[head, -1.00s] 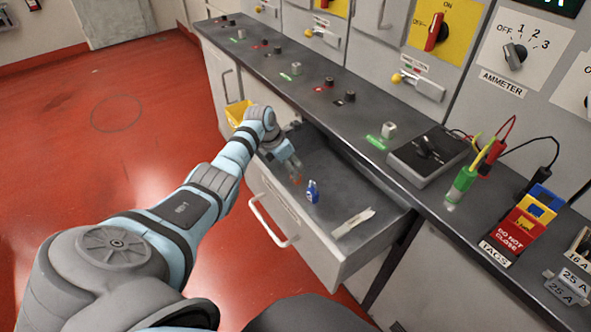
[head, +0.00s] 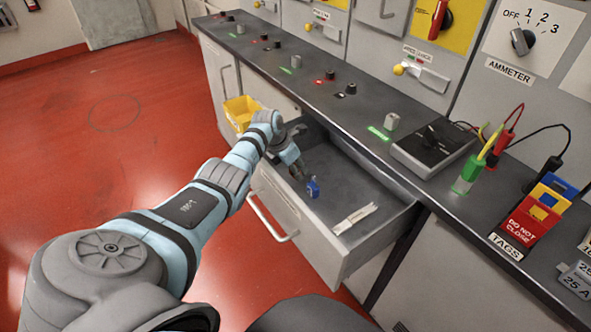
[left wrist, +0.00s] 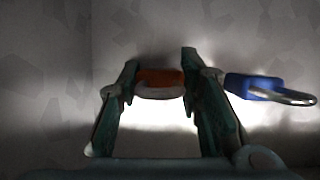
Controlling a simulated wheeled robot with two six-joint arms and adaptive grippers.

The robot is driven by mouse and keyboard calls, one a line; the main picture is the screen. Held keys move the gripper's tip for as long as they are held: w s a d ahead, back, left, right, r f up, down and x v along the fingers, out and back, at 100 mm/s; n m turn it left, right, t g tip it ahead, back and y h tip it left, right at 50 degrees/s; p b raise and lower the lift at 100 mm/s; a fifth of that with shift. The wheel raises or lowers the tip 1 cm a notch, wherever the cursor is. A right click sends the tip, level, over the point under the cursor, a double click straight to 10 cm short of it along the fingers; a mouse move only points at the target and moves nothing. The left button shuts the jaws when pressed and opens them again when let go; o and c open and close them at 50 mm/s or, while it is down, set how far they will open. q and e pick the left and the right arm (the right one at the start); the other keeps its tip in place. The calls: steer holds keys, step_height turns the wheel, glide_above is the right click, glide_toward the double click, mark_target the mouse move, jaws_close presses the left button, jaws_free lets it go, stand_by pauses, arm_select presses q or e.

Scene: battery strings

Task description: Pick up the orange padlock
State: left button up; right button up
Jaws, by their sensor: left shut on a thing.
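The orange padlock (left wrist: 160,78) shows in the left wrist view between the two fingers of my left gripper (left wrist: 158,88). Its lower part looks pale, and its shackle cannot be made out. In the head view my left gripper (head: 298,171) points down into the open drawer (head: 345,262) and hides the orange padlock. The gripper is shut on it, low in the drawer. A blue padlock (head: 313,188) lies just right of the gripper; it also shows in the left wrist view (left wrist: 254,86), close beside the right finger. My right gripper is not in view.
A pale flat strip (head: 355,218) lies in the drawer's front right part. A yellow bin (head: 240,111) is left of the drawer. The counter above holds a dark meter box (head: 433,150), several knobs and a red tag holder (head: 525,228).

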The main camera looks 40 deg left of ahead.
arm_select(q)
step_height(320, 180, up, 11)
steer(key=p, duration=0.6)
steer(key=shift+f, duration=0.15)
step_height(320, 180, up, 9)
steer(key=p, duration=0.2)
